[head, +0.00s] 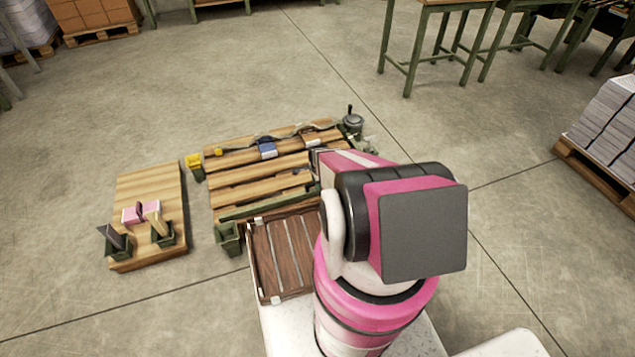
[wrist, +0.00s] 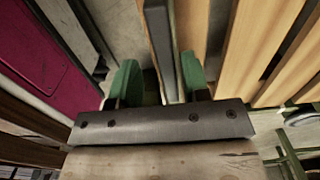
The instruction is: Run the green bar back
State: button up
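The green bar (head: 268,206) is a long dark green bar along the front side of a slatted wooden bench (head: 262,174). My arm hides its right part in the head view. In the wrist view my gripper (wrist: 158,80) has two green fingers standing apart, over the bench's front edge. A long dark bar (wrist: 160,35), probably the green bar, runs up the picture between them, close to the right finger. A gap shows by the left finger, so my gripper looks open. My gripper is hidden in the head view.
A dark slatted tray (head: 282,256) lies in front of the bench. A wooden board (head: 150,190) at left carries green holders (head: 118,246) and a pink item. A yellow piece (head: 193,161) sits at the bench's left. Paper stacks (head: 605,115) stand far right. Open floor lies behind.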

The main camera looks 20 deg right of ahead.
notch_tip(320, 180, up, 11)
dwell(0.6)
jog(key=shift+f, duration=0.1)
jog(key=s+a+r+n, duration=0.3)
jog(key=r+n, duration=0.2)
jog(key=r, duration=0.2)
jog(key=s+a+r+n, duration=0.3)
jog(key=r+n, duration=0.3)
jog(key=r, duration=0.2)
jog(key=s+a+r+n, duration=0.2)
jog(key=s+r+n, duration=0.3)
jog(key=r+n, duration=0.1)
jog(key=shift+a+r, duration=0.4)
jog(key=shift+r, duration=0.25)
dwell(0.6)
